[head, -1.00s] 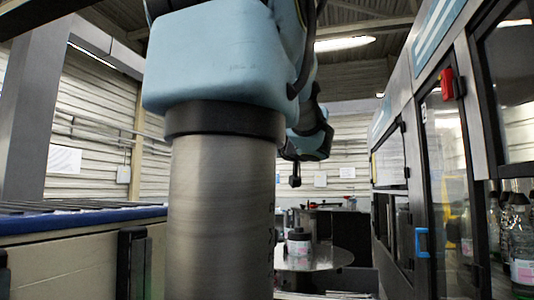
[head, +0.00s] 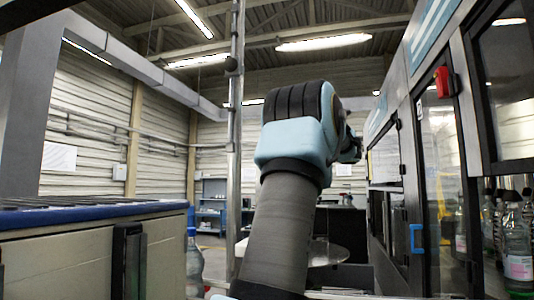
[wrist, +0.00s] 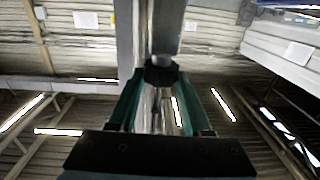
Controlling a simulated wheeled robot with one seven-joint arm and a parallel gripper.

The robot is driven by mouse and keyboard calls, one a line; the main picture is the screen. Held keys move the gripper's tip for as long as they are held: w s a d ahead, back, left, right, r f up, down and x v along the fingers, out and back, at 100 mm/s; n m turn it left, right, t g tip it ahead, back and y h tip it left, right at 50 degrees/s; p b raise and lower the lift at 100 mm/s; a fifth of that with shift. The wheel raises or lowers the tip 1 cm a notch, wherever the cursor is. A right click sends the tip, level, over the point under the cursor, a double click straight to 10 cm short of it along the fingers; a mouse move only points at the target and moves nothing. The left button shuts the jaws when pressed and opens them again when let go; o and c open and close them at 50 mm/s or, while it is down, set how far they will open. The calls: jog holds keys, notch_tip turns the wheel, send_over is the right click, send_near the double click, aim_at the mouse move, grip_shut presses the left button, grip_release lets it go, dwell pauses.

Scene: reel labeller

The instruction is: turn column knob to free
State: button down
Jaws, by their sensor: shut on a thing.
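In the wrist view a dark, faceted column knob (wrist: 160,73) sits between the tips of my gripper (wrist: 160,82). The green-edged fingers close on it from both sides. A grey metal shaft (wrist: 167,28) runs from the knob to the top edge of the picture. The knob's setting cannot be read. In the head view my gripper and this knob are hidden behind my arm.
A blue-edged conveyor (head: 80,215) is left, and a bottle (head: 194,262) stands near a thin metal post (head: 236,120). A round table (head: 328,252) is partly hidden.

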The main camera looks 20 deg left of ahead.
jog(key=shift+w+f+n+g, duration=0.15)
jog(key=shift+n+g, duration=0.3)
jog(key=shift+g, duration=0.25)
jog(key=shift+w+f+n+g, duration=0.1)
jog(key=shift+n+g, duration=0.35)
jog(key=shift+g, duration=0.25)
jog(key=shift+g+h, duration=0.3)
jog(key=shift+c, duration=1.7)
grip_release()
jog(key=shift+r, duration=0.15)
jog(key=b+v, duration=0.1)
jog(key=v, duration=0.9)
jog(key=shift+d, duration=0.4)
